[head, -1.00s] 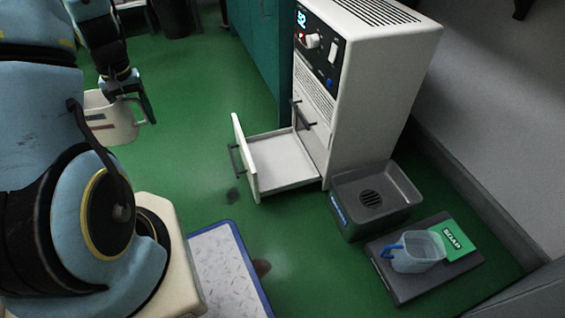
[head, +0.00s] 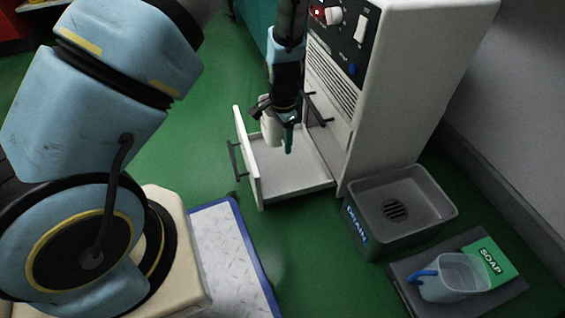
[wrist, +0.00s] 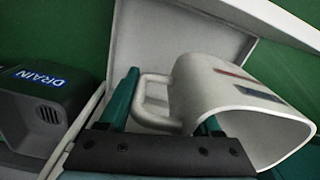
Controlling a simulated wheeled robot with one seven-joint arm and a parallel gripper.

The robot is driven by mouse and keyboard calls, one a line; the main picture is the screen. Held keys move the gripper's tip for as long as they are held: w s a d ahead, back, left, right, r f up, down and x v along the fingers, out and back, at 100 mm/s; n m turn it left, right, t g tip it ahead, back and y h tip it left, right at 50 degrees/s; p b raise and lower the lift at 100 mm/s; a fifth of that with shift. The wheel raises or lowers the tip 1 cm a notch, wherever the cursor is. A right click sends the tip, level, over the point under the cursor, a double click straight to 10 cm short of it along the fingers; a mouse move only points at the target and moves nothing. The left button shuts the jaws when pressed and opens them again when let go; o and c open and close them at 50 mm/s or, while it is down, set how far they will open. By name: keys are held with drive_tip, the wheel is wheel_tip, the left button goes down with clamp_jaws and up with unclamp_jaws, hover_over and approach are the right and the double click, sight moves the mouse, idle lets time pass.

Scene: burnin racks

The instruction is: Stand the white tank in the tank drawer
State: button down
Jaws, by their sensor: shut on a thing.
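My gripper (head: 279,128) is shut on the white tank (head: 269,130) and holds it over the open tank drawer (head: 246,160). In the head view the gripper hides much of the tank. In the wrist view the white tank (wrist: 215,90) shows its handle, a red and a blue mark, and its wide mouth turned toward the lower right. Its handle lies between the teal fingers of the gripper (wrist: 168,100). The drawer (wrist: 165,35) shows behind and below the tank. I cannot tell whether the tank touches the drawer floor.
The white cabinet (head: 420,80) rises right of the drawer. A blue-edged mat (head: 225,250) lies in front.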

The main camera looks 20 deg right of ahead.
wheel_tip(320, 180, down, 10)
drive_tip(key=b, duration=0.5)
drive_tip(key=shift+d+f, duration=0.1)
drive_tip(key=shift+f, duration=0.1)
drive_tip(key=shift+b, duration=0.3)
drive_tip(key=shift+f, duration=0.2)
drive_tip(key=shift+c, duration=0.5)
unclamp_jaws()
drive_tip(key=shift+r, duration=0.1)
